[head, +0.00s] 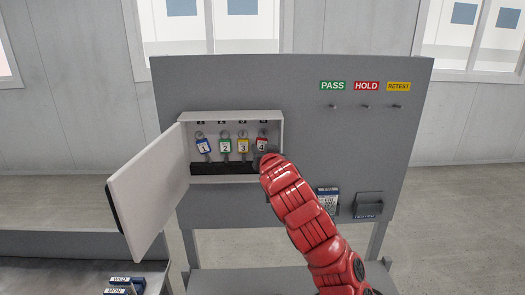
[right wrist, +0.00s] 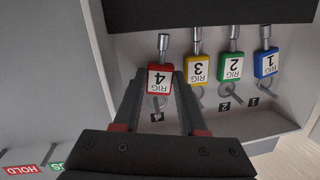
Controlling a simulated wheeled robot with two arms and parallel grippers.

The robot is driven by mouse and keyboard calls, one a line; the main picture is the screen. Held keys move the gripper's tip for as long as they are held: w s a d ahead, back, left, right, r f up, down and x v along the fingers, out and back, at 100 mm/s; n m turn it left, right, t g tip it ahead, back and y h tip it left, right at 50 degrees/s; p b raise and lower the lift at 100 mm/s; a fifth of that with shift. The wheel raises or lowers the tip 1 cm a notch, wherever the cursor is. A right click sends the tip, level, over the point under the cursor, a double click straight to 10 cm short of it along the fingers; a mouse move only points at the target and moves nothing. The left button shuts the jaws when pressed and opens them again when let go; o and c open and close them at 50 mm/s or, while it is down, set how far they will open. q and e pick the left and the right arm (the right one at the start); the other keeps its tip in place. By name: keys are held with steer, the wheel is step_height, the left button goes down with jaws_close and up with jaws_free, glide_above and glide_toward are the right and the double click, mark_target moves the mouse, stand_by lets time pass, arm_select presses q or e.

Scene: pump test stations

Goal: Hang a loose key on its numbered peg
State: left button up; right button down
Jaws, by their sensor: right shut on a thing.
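The key with the red tag 4 (head: 262,144) is at the right end of the row in the open key cabinet (head: 236,116). In the right wrist view, which is upside down, the red tag (right wrist: 159,79) reads RIG 4 and sits between the fingers of my right gripper (right wrist: 160,88), which is shut on it. Its ring is by the peg marked 4; I cannot tell whether the peg bears it. Keys with blue tag 1 (head: 204,147), green tag 2 (head: 226,146) and yellow tag 3 (head: 243,146) hang beside it. My left gripper is not in view.
The cabinet door (head: 150,190) stands open to the left. A dark strip (head: 222,169) lies along the cabinet's bottom. PASS (head: 332,86), HOLD (head: 367,86) and RETEST (head: 399,86) labels with empty pegs are on the panel at right. A grey holder (head: 368,204) is lower right.

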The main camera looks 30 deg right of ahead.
steer(key=shift+c, duration=1.9)
jaws_free()
steer(key=shift+s+a+b, duration=0.2)
steer(key=shift+s+b, duration=0.15)
steer(key=shift+s, duration=0.1)
steer(key=b+v, duration=1.3)
steer(key=v, duration=0.3)
steer(key=shift+s, duration=0.15)
steer(key=shift+a, duration=0.15)
